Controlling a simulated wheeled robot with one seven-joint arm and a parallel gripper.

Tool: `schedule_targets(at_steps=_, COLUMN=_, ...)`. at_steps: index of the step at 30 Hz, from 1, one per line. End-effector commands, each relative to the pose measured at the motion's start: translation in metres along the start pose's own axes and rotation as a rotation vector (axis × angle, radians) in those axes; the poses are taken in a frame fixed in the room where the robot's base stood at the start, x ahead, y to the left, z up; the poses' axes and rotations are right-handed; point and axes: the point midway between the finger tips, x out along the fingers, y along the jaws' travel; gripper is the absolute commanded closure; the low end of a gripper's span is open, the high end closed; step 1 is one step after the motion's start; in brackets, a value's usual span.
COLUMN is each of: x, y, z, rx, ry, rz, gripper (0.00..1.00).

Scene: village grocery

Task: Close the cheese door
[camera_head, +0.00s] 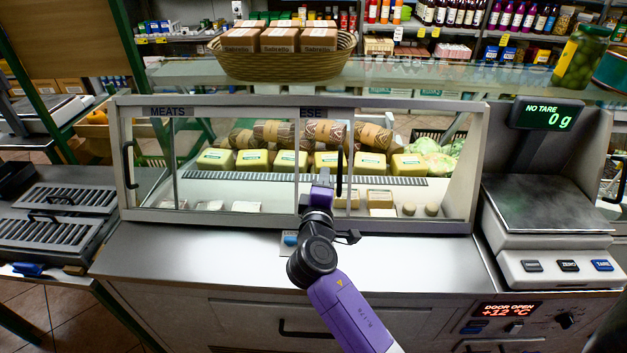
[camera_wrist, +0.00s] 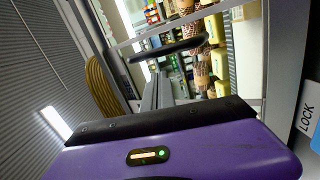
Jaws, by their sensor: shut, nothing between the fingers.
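The cheese door (camera_head: 350,190) is a glass sliding panel in the display case, with a black upright handle (camera_head: 339,172) near its right edge. To its right the case front looks open, and a display (camera_head: 508,310) reads "DOOR OPEN +12 °C". My gripper (camera_head: 322,178) is at the handle's left side, its fingers shut and empty. In the wrist view the black handle (camera_wrist: 168,48) crosses just beyond the fingertips (camera_wrist: 158,78). I cannot tell whether they touch it.
The meats side has its own black handle (camera_head: 128,165) at far left. Cheeses (camera_head: 290,160) and sausages (camera_head: 325,131) lie inside. A basket (camera_head: 285,66) stands on the case top, and a scale (camera_head: 545,205) stands at right. The steel counter (camera_head: 200,255) in front is mostly clear.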

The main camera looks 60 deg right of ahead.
Motion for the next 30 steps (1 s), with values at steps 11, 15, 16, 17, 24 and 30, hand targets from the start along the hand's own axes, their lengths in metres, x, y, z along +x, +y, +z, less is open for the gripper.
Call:
schedule_targets(at_steps=11, x=0.004, y=0.0, z=0.016, rx=0.002, ry=0.001, rz=0.0, gripper=1.0)
schedule_targets(at_steps=15, x=0.004, y=0.0, z=0.016, rx=0.002, ry=0.001, rz=0.0, gripper=1.0)
schedule_targets(at_steps=16, x=0.004, y=0.0, z=0.016, rx=0.002, ry=0.001, rz=0.0, gripper=1.0)
schedule_targets(at_steps=17, x=0.004, y=0.0, z=0.016, rx=0.002, ry=0.001, rz=0.0, gripper=1.0)
schedule_targets(at_steps=24, x=0.004, y=0.002, z=0.033, rx=0.0, ry=-0.002, rz=-0.002, gripper=1.0)
schedule_targets(at_steps=30, x=0.007, y=0.007, z=0.078, rx=-0.001, ry=-0.007, rz=-0.002, gripper=1.0)
